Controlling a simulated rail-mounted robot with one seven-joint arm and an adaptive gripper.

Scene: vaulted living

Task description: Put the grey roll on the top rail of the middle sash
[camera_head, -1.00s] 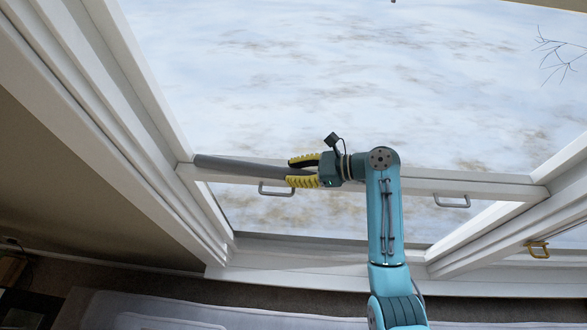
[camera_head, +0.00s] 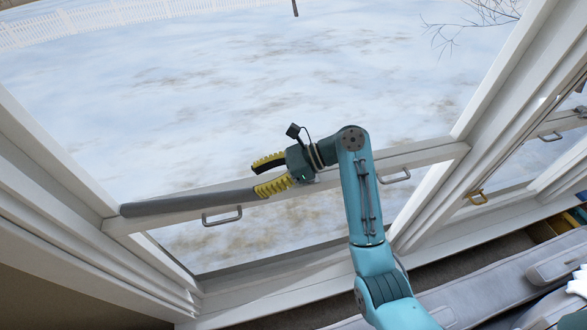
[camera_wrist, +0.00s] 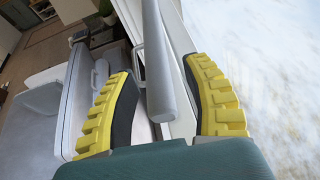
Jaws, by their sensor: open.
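The grey roll (camera_head: 188,203) lies lengthwise along the left part of the white top rail (camera_head: 425,155) of the middle sash. It looks to be resting on the rail, but I cannot see the contact clearly. My gripper (camera_head: 255,179) is open at the roll's right end, its yellow ribbed fingers spread apart. In the wrist view the near end of the roll (camera_wrist: 160,75) stands between the two fingers of my gripper (camera_wrist: 158,68), with gaps on both sides. In the head view the lower finger hides the roll's right end.
Grey handles sit on the rail below the roll (camera_head: 222,218) and to the right (camera_head: 395,177). A brass latch (camera_head: 477,198) is on the frame at right. Cushioned seating (camera_head: 455,295) lies at lower right. Snowy ground (camera_head: 270,80) shows beyond the window.

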